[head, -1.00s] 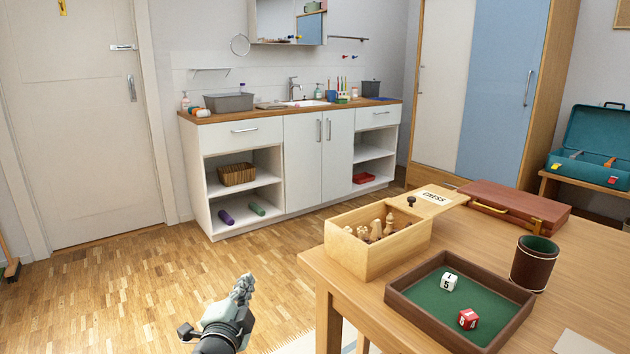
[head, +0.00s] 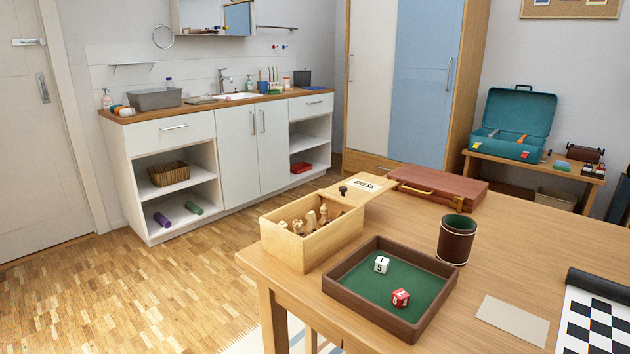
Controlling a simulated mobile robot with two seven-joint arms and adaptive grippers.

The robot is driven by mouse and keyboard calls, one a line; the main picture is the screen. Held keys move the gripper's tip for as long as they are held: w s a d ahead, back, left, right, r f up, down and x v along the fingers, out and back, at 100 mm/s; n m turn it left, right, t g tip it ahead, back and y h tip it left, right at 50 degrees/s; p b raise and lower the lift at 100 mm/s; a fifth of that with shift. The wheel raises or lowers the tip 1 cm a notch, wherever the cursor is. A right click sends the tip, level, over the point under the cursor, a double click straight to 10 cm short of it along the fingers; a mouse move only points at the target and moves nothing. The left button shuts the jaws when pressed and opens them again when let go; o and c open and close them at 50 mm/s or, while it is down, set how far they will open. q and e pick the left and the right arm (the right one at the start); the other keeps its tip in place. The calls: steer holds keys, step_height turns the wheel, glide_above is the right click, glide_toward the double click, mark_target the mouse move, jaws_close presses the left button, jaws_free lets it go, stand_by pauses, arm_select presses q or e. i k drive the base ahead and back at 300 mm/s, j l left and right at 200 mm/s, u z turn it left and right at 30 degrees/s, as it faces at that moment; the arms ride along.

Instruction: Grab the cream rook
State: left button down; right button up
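A wooden chess box (head: 312,246) stands on the near left part of the table, its lid (head: 366,188) slid partly off toward the back right. Several cream chess pieces (head: 310,221) show inside the open box. Which of them is the rook I cannot tell at this size, and the box wall hides their lower parts. Neither of my grippers is in view now.
A green-lined dice tray (head: 391,292) with two dice lies right of the box. A dark dice cup (head: 457,239), a brown case (head: 438,187), a blank card (head: 511,320) and a partly rolled chessboard (head: 598,318) are also on the table (head: 520,255).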

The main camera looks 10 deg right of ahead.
mark_target(297, 226)
steer(key=i+j+z, duration=0.5)
steer(key=j+z, duration=0.3)
